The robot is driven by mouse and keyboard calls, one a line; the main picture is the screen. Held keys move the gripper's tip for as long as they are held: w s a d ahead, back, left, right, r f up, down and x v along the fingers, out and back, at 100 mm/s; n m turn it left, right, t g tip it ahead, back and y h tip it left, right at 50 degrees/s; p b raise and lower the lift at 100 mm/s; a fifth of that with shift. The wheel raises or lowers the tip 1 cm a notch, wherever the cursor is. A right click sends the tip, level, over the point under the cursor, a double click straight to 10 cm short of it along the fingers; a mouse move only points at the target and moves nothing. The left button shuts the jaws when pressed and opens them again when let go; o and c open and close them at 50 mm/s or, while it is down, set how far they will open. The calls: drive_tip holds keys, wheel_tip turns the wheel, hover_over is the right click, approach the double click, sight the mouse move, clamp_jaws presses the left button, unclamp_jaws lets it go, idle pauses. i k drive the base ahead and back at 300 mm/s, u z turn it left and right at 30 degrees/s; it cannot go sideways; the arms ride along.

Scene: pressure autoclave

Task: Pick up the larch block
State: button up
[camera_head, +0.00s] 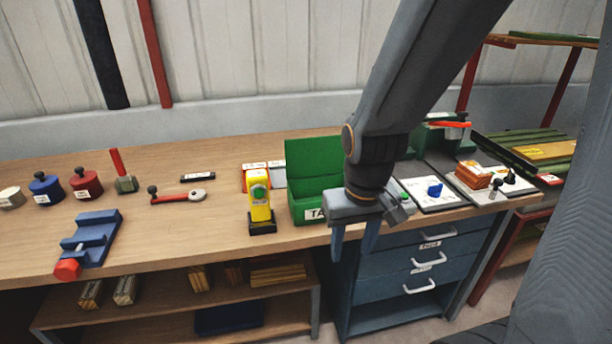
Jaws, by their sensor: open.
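Several wooden pieces lie on the lower shelf (165,318) under the bench. Two have pale labels on their ends, a left labelled block (90,293) and a right labelled block (125,290). The labels are too small to read, so I cannot tell which one is larch. My gripper (354,252) is open and empty, pointing down in front of the bench edge by the drawers. It is right of the shelf pieces and above them.
The workbench (220,235) carries a blue vise (90,240), a yellow meter (259,203), a green box (312,160) with its lid up, and several small weights. A blue drawer unit (395,285) stands right of the shelf. A dark blue tray (228,318) sits low under it.

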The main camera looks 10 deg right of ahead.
sight(476, 177)
drive_tip(key=z, duration=1.9)
drive_tip(key=k, duration=0.65)
drive_tip(key=z, duration=0.45)
drive_tip(key=i, duration=0.75)
drive_tip(key=u, duration=0.85)
drive_tip(key=i, duration=0.7)
drive_tip(key=u, duration=1)
drive_tip(key=i, duration=0.25)
drive_tip(key=u, duration=0.35)
